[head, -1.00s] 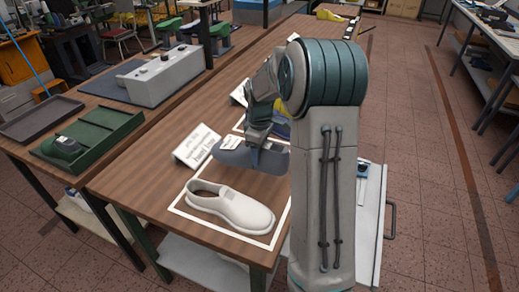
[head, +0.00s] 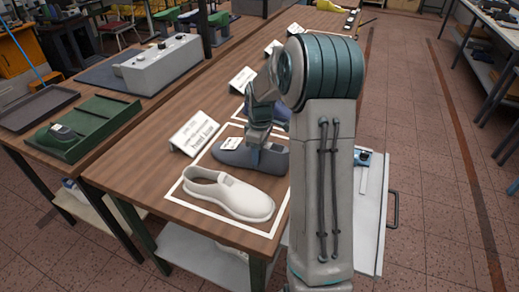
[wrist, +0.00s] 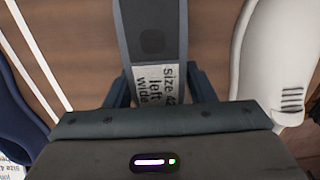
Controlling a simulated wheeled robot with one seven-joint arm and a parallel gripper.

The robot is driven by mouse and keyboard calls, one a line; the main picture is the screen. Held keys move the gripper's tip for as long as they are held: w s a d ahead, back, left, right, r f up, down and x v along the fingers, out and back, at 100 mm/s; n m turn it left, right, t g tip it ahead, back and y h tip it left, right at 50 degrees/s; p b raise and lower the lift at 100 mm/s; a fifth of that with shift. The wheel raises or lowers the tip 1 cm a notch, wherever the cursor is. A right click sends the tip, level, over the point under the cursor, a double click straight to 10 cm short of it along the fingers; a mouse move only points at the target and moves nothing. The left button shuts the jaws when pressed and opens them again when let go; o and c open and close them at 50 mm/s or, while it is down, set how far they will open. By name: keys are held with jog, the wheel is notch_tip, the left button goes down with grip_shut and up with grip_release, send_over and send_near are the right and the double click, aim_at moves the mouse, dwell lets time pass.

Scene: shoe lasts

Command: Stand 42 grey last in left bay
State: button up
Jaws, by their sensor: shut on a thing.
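The grey last (head: 228,156) with a white label is in my gripper (head: 258,152), low over the bench inside the white-outlined area (head: 172,196). It lies level, sole down, behind a cream shoe (head: 235,198). I cannot tell if it touches the bench. In the wrist view the grey last (wrist: 150,18) runs between my gripper's two fingers (wrist: 158,92), which are shut on it. Its label reads size 42, left, wide. The cream shoe (wrist: 275,60) is close on its right and a dark blue item (wrist: 18,95) is on its left.
A white sign (head: 195,136) stands just left of the outlined area. A green tray (head: 108,128) holding a green item, a dark tray (head: 35,106) and a grey control box (head: 160,68) are on the left bench. More signs stand farther back along the bench.

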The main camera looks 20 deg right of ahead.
jog(key=shift+f, duration=0.4)
dwell(0.5)
jog(key=o, duration=1.5)
notch_tip(320, 180, up, 14)
jog(key=shift+d+f+b, duration=0.1)
jog(key=shift+b, duration=0.4)
